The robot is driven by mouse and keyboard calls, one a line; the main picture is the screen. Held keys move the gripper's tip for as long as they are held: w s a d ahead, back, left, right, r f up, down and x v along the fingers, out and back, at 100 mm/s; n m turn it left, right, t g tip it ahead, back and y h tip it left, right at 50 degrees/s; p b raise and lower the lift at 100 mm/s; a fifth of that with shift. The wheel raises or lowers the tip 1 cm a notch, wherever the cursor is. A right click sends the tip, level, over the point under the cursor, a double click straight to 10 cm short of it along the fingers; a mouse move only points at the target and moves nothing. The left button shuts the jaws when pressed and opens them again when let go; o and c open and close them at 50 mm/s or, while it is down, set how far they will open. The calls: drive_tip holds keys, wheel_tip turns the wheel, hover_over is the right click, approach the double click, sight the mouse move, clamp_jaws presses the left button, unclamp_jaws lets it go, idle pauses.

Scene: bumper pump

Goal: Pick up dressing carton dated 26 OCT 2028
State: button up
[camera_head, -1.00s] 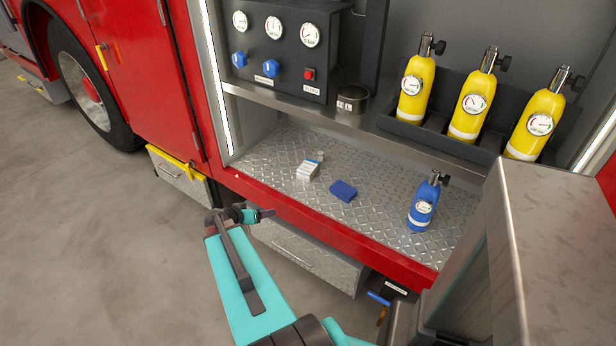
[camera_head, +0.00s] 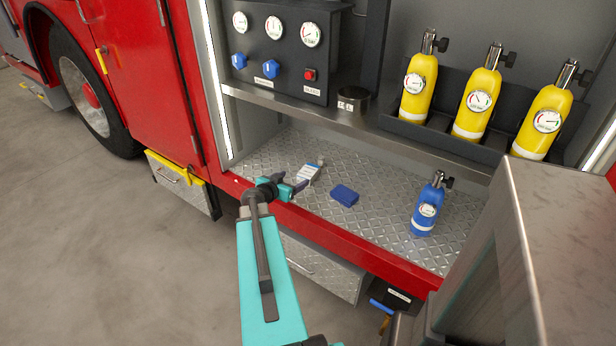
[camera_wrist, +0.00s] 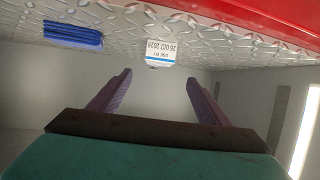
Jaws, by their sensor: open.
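The dressing carton (camera_head: 309,174) is a small white box with a blue band, on the diamond-plate floor of the open compartment. In the wrist view my gripper (camera_wrist: 160,78) is open, fingers apart and empty. The carton appears centred between the fingers, beyond their tips.
A folded blue item (camera_head: 344,195) lies right of the carton. A small blue cylinder (camera_head: 427,208) stands farther right. A shelf (camera_head: 300,105) with several yellow cylinders overhangs the floor. The red front sill (camera_head: 340,238) edges the compartment. A small pale object (camera_head: 321,160) is behind the carton.

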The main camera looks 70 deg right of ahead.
drive_tip(key=p, duration=0.2)
approach(308, 171)
drive_tip(key=shift+x, duration=2.2)
drive_tip(key=shift+d+f, duration=0.35)
drive_tip(key=shift+d, duration=0.1)
drive_tip(key=shift+p+x, duration=0.8)
drive_tip(key=shift+x, duration=1.75)
drive_tip(key=c, duration=1.2)
drive_tip(key=shift+o, duration=0.2)
drive_tip(key=shift+r, duration=0.15)
